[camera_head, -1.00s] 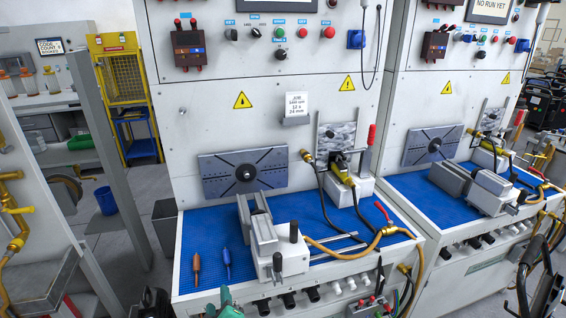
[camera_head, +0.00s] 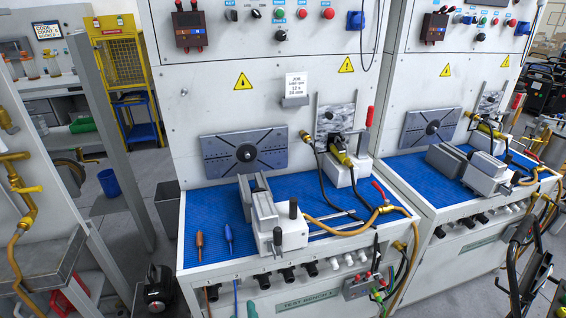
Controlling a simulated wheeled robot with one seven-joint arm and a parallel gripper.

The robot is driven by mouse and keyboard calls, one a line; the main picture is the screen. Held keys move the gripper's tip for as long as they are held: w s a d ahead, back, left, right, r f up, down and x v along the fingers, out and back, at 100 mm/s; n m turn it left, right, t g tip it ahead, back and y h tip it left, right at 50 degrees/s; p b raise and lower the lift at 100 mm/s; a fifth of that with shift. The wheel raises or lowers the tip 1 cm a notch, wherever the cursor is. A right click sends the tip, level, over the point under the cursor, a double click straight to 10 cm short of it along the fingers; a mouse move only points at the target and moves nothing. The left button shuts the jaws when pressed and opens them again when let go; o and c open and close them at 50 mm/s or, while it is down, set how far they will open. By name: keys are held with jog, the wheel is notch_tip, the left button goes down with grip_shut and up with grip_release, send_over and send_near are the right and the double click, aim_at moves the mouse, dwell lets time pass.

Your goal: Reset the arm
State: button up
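My arm and gripper do not show in the current head view. The nearest work area is the test bench (camera_head: 325,289) with a blue mat (camera_head: 210,214) on top. A grey vise (camera_head: 276,222) with a black handle sits on the mat. A screwdriver-like tool with an orange-brown handle (camera_head: 199,243) and a blue one (camera_head: 229,238) lie left of the vise. A slotted grey plate (camera_head: 222,157) is fixed to the back panel. A yellow and black fitting (camera_head: 341,151) sits on a white block behind the vise.
A second similar bench (camera_head: 475,230) stands to the right. A brass pipe and hose (camera_head: 22,203) run at the far left. A yellow cage (camera_head: 120,68) and a blue bin (camera_head: 109,182) stand behind. A black device (camera_head: 160,290) sits low at the left.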

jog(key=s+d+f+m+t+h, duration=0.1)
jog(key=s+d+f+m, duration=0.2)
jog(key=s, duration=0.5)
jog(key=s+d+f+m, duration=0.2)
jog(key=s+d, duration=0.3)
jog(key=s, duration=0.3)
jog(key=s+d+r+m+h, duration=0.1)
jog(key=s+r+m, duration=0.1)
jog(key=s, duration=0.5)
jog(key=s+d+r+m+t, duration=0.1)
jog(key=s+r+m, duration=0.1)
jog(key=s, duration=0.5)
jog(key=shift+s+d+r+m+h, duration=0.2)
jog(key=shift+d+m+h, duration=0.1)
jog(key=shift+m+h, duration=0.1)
